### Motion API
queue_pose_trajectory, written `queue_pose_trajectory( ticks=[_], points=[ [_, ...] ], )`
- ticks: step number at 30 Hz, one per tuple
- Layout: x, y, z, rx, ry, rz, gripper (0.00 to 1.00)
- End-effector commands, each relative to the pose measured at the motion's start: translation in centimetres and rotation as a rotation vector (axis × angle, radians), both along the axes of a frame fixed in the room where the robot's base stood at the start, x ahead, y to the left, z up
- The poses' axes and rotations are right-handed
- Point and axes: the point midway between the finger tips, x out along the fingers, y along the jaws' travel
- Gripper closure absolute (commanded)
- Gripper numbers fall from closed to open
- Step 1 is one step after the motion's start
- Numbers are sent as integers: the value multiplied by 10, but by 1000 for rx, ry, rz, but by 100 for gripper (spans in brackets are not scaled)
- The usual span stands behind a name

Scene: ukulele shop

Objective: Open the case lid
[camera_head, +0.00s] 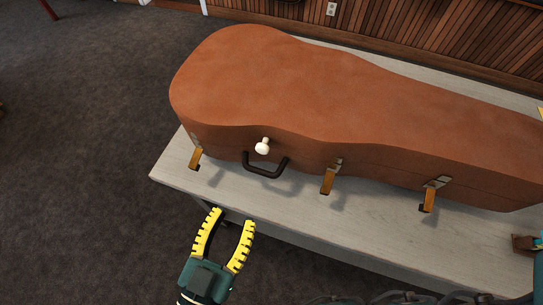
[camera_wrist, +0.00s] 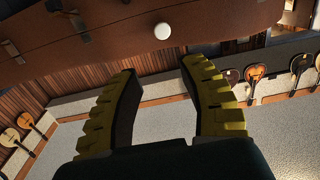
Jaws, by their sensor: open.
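A brown instrument case (camera_head: 300,90) lies on a pale table with its lid down. A white knob (camera_head: 262,147) sticks out from the lid's front side, above a dark carrying handle (camera_head: 265,166). Three brass latches hang down along the front: one at the left (camera_head: 196,157), one in the middle (camera_head: 329,178) and one at the right (camera_head: 431,194). My gripper (camera_head: 231,218) has yellow ridged fingers and is open and empty, in front of the table's edge, apart from the case. In the wrist view the knob (camera_wrist: 162,31) shows beyond and above the open fingers (camera_wrist: 158,80).
The pale table (camera_head: 171,172) has a bare strip along its front edge. A small brown object (camera_head: 524,244) stands at the table's right. A wood-panelled wall (camera_head: 400,35) is behind. Several ukuleles (camera_wrist: 256,75) hang on a wall in the wrist view. Carpeted floor at left is clear.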

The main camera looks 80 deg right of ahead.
Motion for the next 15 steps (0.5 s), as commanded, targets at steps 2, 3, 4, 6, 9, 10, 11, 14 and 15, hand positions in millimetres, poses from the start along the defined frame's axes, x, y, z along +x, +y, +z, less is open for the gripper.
queue_pose_trajectory(
  ticks=[2, 3, 4, 6, 9, 10, 11, 14, 15],
  points=[
    [0, -2, -2, 2, -1, 4, 58],
    [-1, -6, -1, 2, 0, 3, 58],
    [-1, -10, -1, 3, -1, 2, 58],
    [-5, -22, -1, 3, 0, 0, 58],
    [-10, -45, -1, 2, 0, -2, 58],
    [-11, -52, -1, 3, 0, -2, 58],
    [-13, -59, -1, 3, -1, -2, 58],
    [-18, -83, -1, 3, -1, -3, 58],
    [-20, -93, -2, 3, 0, -2, 58]
  ],
)
